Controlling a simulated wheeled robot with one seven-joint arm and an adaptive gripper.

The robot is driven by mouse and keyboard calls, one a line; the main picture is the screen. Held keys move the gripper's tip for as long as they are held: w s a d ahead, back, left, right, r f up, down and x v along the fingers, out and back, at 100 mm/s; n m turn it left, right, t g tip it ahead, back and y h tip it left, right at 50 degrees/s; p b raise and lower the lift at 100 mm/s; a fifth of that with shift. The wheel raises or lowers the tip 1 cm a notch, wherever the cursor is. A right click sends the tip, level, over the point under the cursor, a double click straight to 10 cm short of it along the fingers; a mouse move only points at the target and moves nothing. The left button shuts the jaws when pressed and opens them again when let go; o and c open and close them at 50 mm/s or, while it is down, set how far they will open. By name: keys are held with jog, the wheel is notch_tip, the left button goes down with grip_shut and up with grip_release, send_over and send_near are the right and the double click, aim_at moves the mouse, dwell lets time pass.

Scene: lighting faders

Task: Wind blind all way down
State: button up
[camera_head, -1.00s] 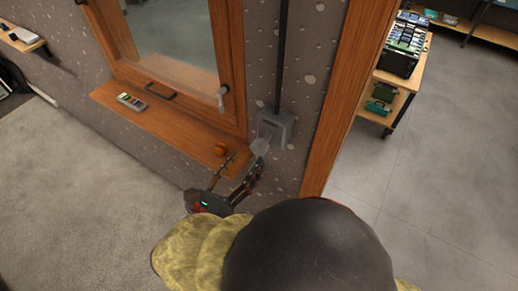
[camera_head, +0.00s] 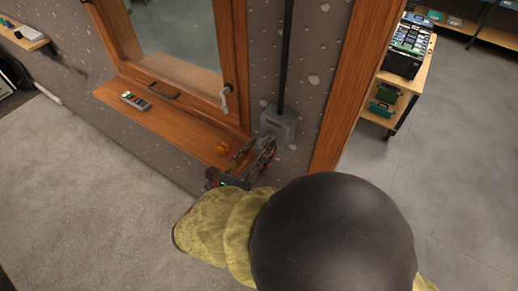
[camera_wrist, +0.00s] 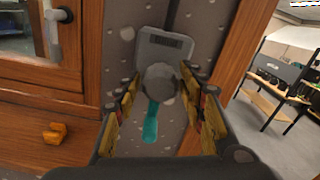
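A grey winder box (camera_head: 279,123) is fixed to the wall right of the window, with a dark strap (camera_head: 286,60) running up from it. In the wrist view the box (camera_wrist: 165,46) bears a round grey hub (camera_wrist: 160,82), and a teal crank handle (camera_wrist: 151,121) hangs down below it. My gripper (camera_head: 259,150) is close in front of the box. In the wrist view its fingers are spread on either side of the hub and handle, with gaps showing; contact cannot be told. No blind shows over the visible window glass (camera_head: 170,40).
A wooden sill (camera_head: 165,124) holds a remote (camera_head: 135,100) and a small orange object (camera_head: 223,148). The window handle (camera_head: 224,97) juts out left of the box. A wooden door frame (camera_head: 340,100) stands close on the right. A shelf trolley (camera_head: 400,95) stands beyond it.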

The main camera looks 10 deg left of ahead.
grip_shut()
dwell(0.4)
jog(key=shift+a, duration=0.1)
